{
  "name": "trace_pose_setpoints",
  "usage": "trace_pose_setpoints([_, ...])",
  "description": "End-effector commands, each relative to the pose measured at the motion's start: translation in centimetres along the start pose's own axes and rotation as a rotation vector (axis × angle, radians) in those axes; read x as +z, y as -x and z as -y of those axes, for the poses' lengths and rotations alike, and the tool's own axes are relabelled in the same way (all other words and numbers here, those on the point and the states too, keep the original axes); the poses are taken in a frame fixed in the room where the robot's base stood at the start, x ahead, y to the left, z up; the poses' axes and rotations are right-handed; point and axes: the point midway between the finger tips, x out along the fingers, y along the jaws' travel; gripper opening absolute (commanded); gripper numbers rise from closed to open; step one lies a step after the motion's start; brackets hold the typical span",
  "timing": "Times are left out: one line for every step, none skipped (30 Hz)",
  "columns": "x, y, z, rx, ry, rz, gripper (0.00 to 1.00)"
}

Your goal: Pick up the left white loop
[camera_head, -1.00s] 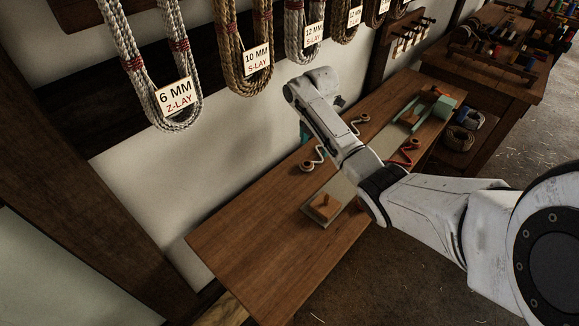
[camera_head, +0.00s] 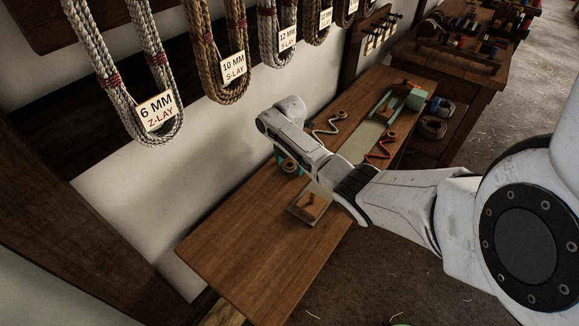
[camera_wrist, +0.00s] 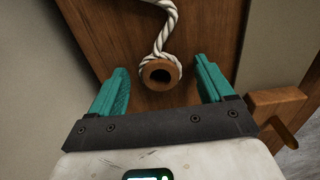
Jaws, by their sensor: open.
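The left white loop (camera_wrist: 147,62) is an eye of twisted white rope around a round brown wooden piece with a dark hole. In the wrist view it lies between the two teal fingers of my gripper (camera_wrist: 161,66), with a gap on each side. The gripper is open and holds nothing. The rope runs up and out of that view. In the head view the left loop (camera_head: 289,166) shows below my wrist, between the teal fingertips, and my arm hides part of the rope. A second white loop (camera_head: 342,113) lies farther back on the bench.
The wooden bench (camera_head: 250,225) is clear at its near left. A wooden block (camera_head: 311,205) on a grey strip stands close to my gripper. A red rope (camera_head: 379,150) and a pale green fixture (camera_head: 412,99) lie farther back. Rope coils hang on the wall.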

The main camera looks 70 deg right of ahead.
Motion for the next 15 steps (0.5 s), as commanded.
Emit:
trace_pose_setpoints([0.00, 0.03, -0.02, 0.000, 0.000, 0.000, 0.81])
trace_pose_setpoints([0.00, 0.03, -0.02, 0.000, 0.000, 0.000, 0.81])
trace_pose_setpoints([0.00, 0.04, -0.02, 0.000, 0.000, 0.000, 0.80])
trace_pose_setpoints([0.00, 0.04, -0.02, 0.000, 0.000, 0.000, 0.77])
trace_pose_setpoints([0.00, 0.04, -0.02, 0.000, 0.000, 0.000, 0.74])
trace_pose_setpoints([0.00, 0.05, -0.02, 0.000, 0.000, 0.000, 0.70])
trace_pose_setpoints([0.01, 0.05, -0.02, 0.000, 0.000, 0.000, 0.67])
trace_pose_setpoints([0.01, 0.05, -0.02, 0.000, 0.000, 0.000, 0.65])
trace_pose_setpoints([0.01, 0.06, -0.02, 0.000, 0.000, 0.000, 0.61])
trace_pose_setpoints([0.01, 0.06, -0.01, 0.000, 0.000, 0.000, 0.58])
trace_pose_setpoints([0.01, 0.06, -0.01, 0.000, 0.000, 0.000, 0.55])
trace_pose_setpoints([0.01, 0.06, -0.01, 0.000, 0.000, 0.000, 0.51])
trace_pose_setpoints([0.01, 0.06, -0.01, 0.000, 0.000, 0.000, 0.48])
trace_pose_setpoints([0.01, 0.06, -0.01, 0.000, 0.000, 0.000, 0.45])
trace_pose_setpoints([0.01, 0.06, -0.02, 0.000, 0.000, 0.000, 0.42])
